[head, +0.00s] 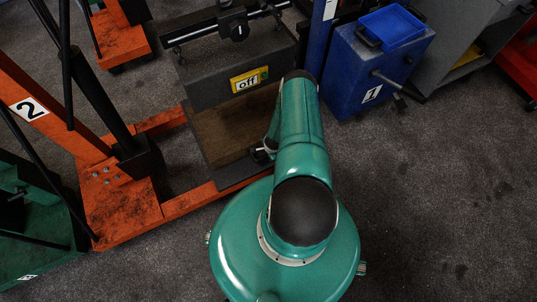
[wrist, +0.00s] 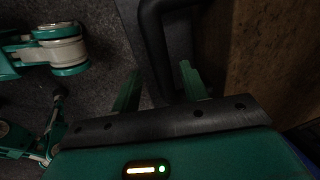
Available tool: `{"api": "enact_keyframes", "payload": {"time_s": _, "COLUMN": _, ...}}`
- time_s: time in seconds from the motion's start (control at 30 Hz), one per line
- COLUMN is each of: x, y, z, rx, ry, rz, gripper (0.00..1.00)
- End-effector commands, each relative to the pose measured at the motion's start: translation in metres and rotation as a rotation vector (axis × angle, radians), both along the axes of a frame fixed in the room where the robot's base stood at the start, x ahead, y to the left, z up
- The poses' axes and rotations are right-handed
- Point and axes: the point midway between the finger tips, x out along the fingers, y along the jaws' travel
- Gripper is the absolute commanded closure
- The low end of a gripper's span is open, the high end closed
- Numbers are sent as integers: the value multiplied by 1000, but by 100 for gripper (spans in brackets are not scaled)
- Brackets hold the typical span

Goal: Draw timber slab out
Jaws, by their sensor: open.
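The timber slab (head: 222,132) is a brown board low under a dark grey block (head: 235,80) with a yellow "off" label. Its brown face fills the right of the wrist view (wrist: 275,55). A black bar handle (wrist: 153,35) stands beside it there. My gripper (wrist: 160,73) is open, its two green fingers pointing at the handle, one on each side of its lower part. I cannot tell whether they touch it. In the head view my green arm hides most of the gripper and the slab's right end.
An orange hoist frame (head: 118,215) marked 2 stands at the left, its leg running along the slab's near side. A blue cabinet (head: 370,75) marked 1, with a blue tray (head: 390,27) on top, is at the right. Grey floor (head: 440,180) is clear at the lower right.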

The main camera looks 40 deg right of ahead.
Motion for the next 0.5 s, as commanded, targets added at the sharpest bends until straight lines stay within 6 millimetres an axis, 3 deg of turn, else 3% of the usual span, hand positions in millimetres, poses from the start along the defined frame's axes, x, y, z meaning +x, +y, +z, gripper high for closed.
{"api": "enact_keyframes", "payload": {"time_s": 0.2, "x": 6, "y": 0, "z": -20, "rx": 0, "ry": 0, "rz": 1, "gripper": 56}}
{"api": "enact_keyframes", "payload": {"time_s": 0.5, "x": 7, "y": -1, "z": -22, "rx": 0, "ry": -1, "rz": 1, "gripper": 56}}
